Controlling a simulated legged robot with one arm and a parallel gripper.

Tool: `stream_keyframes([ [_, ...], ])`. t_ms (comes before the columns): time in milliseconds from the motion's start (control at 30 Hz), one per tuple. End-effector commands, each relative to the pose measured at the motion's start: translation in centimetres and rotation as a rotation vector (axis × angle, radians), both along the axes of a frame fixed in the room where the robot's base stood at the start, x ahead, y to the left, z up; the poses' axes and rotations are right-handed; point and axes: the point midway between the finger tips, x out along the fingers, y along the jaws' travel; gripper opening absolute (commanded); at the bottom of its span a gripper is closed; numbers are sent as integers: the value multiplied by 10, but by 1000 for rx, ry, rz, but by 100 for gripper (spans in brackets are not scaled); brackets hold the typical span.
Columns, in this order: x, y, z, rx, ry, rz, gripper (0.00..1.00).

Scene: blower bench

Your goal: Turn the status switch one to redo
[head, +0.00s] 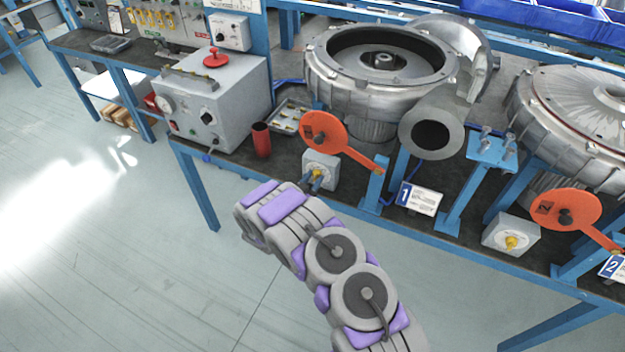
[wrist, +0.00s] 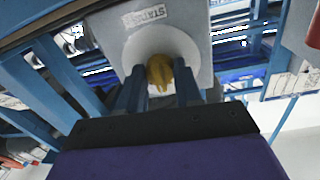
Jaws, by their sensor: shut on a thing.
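Status switch one is a grey box (head: 321,159) with a yellow knob (head: 317,173), on the front of the bench beside the blue card marked 1 (head: 420,198). In the wrist view the box (wrist: 194,22) carries a "STATUS" label that appears upside down. The yellow knob (wrist: 160,74) sits on a round pale plate (wrist: 140,48). My gripper (head: 315,181) reaches the knob from the front. In the wrist view its two dark fingers stand on either side of the knob, shut on it. The fingers hide part of the knob, and I cannot read its setting.
An orange lever (head: 325,132) stands just above the switch. A second switch box (head: 511,235) with a yellow knob and another orange lever (head: 566,211) are at right. A metal blower (head: 380,65) stands behind. A grey control box (head: 214,100) and red cup (head: 261,139) are left.

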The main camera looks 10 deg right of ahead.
Motion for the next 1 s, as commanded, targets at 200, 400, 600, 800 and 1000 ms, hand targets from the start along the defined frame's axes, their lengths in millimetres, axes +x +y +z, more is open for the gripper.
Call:
stream_keyframes([
  [200, 1, 1, 4, -68, 47, 1, 4],
  [400, 1, 1, 4, -192, 134, 3, 4],
  [600, 1, 1, 4, -332, 235, 2, 4],
  [800, 2, 2, 3, -459, 326, 3, 4],
  [1000, 3, 3, 3, -555, 394, 5, 4],
])
